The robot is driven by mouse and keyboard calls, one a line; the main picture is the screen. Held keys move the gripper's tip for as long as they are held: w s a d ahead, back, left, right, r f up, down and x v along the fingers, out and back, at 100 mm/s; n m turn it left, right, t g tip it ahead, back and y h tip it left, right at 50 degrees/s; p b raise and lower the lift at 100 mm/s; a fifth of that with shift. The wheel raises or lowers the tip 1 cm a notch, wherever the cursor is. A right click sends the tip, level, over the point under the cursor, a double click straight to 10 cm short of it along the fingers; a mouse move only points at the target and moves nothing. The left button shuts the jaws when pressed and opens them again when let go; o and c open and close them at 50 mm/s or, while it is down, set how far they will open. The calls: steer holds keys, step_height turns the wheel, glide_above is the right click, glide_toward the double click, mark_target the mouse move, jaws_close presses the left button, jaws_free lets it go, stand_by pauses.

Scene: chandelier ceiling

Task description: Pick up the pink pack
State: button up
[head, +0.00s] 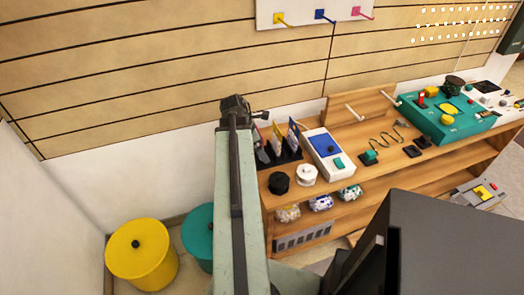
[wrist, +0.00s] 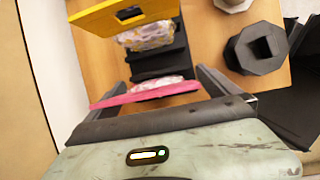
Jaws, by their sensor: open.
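The pink pack (wrist: 150,95) shows in the wrist view as a pink header strip seen nearly edge-on, with a bit of patterned bag beyond it. It stands in a black rack (wrist: 160,66). My gripper (wrist: 157,82) is open, with one dark finger on each side of the pack; I cannot tell whether either touches it. In the head view my arm hides most of the pink pack's place, at the left end of the rack (head: 290,156). My gripper (head: 240,105) is seen from behind there, above the bench's left end.
A yellow-headed pack (wrist: 125,14) stands close behind the pink one. A black hexagonal piece (wrist: 255,48) and a white one (wrist: 233,4) lie to the right. A blue-and-white box (head: 325,151) stands right of the rack. The wooden wall (head: 170,85) is close behind.

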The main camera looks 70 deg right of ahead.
steer(key=c, duration=1.5)
step_height(320, 180, up, 10)
steer(key=p, duration=1)
steer(key=shift+r, duration=0.2)
steer(key=shift+c, duration=0.2)
